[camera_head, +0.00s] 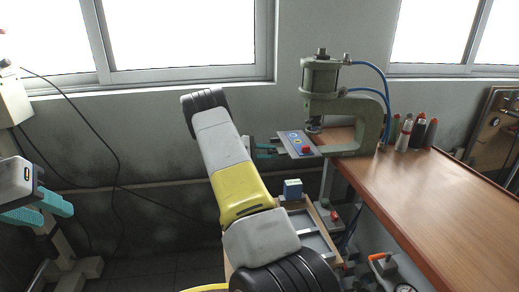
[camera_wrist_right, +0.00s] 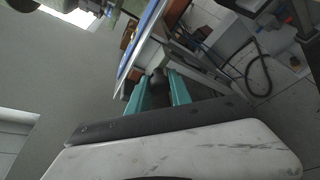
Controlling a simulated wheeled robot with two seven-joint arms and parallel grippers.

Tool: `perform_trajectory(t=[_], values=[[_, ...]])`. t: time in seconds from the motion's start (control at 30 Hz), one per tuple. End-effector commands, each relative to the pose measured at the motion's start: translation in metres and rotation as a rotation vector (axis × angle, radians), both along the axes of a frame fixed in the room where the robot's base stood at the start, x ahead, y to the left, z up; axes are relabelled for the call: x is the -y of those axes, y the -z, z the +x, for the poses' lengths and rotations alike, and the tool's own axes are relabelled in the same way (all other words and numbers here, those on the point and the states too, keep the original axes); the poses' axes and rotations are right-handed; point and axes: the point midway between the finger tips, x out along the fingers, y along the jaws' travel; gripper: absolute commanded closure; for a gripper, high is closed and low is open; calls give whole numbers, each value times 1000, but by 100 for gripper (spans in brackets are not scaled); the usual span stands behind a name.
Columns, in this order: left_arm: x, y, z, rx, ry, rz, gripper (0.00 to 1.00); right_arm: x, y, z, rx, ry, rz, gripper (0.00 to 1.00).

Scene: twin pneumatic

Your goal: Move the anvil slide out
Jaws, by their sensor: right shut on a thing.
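The press (camera_head: 372,125) stands at the table's left end, with an upright cylinder (camera_head: 320,75) above its throat. A grey plate with a blue patch and a red round part (camera_head: 298,144), apparently the anvil slide, juts left from under the ram. My right gripper (camera_head: 266,148) is at the plate's left end, partly hidden by my arm. In the right wrist view its teal fingers (camera_wrist_right: 162,92) close on a dark rounded knob (camera_wrist_right: 157,77) beside a blue-edged plate (camera_wrist_right: 140,48). My left gripper (camera_head: 40,208) is at the far left, away from the press; its finger gap is unclear.
Blue hoses (camera_head: 383,82) loop from the cylinder. Space left of the plate is partly covered by my arm.

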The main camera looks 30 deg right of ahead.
Motion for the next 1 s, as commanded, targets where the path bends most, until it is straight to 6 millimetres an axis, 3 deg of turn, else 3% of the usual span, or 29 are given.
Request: perform_trajectory(t=[0.03,0.2,0.33,0.6,0.63,0.73,1.0], values=[[0,0,0,0,0,0,64,-16,1,6,2,-5,1,100],[0,0,0,0,0,0,64,-48,1,16,1,-3,2,100],[0,0,0,0,0,0,64,-58,1,18,1,-1,1,100],[0,0,0,0,0,0,64,-58,1,18,0,-1,2,100],[0,0,0,0,0,0,64,-58,1,18,0,-1,2,73],[0,0,0,0,0,0,64,-58,1,18,0,0,1,53],[0,0,0,0,0,0,64,-57,0,18,0,0,1,53]])
